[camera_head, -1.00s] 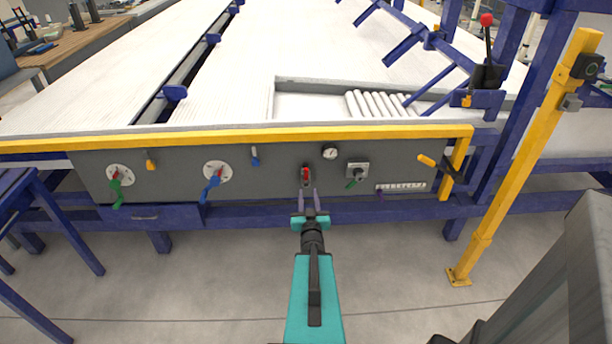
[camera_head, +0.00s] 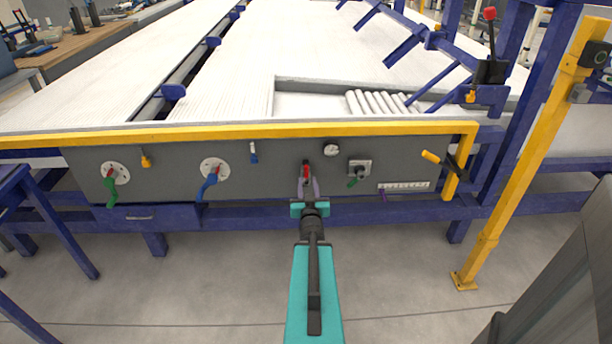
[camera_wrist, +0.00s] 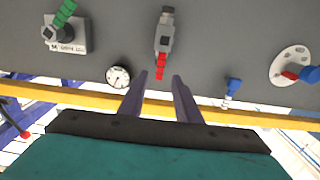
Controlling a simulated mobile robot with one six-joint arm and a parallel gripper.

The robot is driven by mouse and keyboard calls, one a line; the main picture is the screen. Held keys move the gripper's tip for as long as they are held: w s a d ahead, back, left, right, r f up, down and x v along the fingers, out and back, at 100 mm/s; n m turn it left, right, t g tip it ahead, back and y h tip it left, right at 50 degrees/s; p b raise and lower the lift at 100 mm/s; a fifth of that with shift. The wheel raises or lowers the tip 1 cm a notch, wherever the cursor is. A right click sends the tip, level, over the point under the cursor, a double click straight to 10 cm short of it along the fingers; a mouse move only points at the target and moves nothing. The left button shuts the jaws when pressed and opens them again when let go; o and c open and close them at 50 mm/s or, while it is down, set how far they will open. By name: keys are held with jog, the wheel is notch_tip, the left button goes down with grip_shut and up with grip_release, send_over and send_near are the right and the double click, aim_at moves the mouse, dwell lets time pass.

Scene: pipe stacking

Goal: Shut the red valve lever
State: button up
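The red valve lever (camera_head: 306,171) is on the grey panel below the yellow rail, just in front of my gripper (camera_head: 308,184). In the wrist view the red lever (camera_wrist: 160,66) sits on a grey valve body (camera_wrist: 165,32) and its red end points toward my gripper. My gripper in the wrist view (camera_wrist: 160,82) is open, with a clear gap between its two purple fingers. The lever's end lies in line with this gap, near the fingertips. I cannot tell whether it is between them, and no contact shows.
A gauge (camera_head: 331,150) and a switch box with a green handle (camera_head: 359,169) are to the right on the panel. A small blue valve (camera_head: 253,152), a blue lever (camera_head: 207,187) and a green lever (camera_head: 111,191) are to the left. The floor in front is clear.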

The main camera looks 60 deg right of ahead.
aim_at(306, 172)
jog(key=shift+b+x, duration=0.9)
jog(key=shift+b, duration=2.05)
jog(key=b, duration=0.5)
jog(key=shift+w+d+f, duration=0.1)
jog(key=shift+w+d, duration=0.25)
jog(key=shift+d, duration=0.05)
jog(key=shift+w+d, duration=0.2)
jog(key=shift+d, duration=0.1)
jog(key=shift+b+x, duration=0.5)
jog(key=shift+x, duration=1.9)
grip_shut()
